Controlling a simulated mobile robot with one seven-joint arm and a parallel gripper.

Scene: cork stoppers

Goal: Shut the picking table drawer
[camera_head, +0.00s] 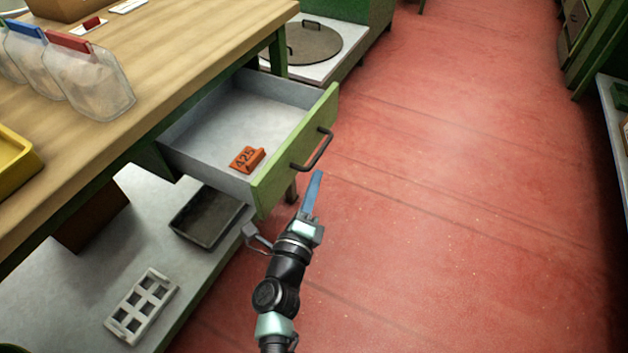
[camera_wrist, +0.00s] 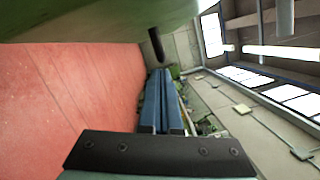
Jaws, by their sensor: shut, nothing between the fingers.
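The picking table drawer (camera_head: 225,125) stands pulled out from under the wooden table top (camera_head: 190,60) in the head view. It has a green front (camera_head: 290,155) with a dark bar handle (camera_head: 313,150), and an orange block marked 425 (camera_head: 246,159) lies inside it. My gripper (camera_head: 314,180) is shut and empty. It is just in front of the drawer front, below the handle in the picture. In the wrist view the blue fingers (camera_wrist: 162,100) are together, with a green surface above them and the dark handle (camera_wrist: 156,44) near their tips. I cannot tell whether the fingers touch the drawer.
A lower shelf (camera_head: 75,290) holds a dark tray (camera_head: 207,217) and a grey holder with square holes (camera_head: 141,306). Clear bags (camera_head: 95,85) and a yellow tray (camera_head: 15,165) are on the table top. The red floor (camera_head: 450,200) to the right is clear.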

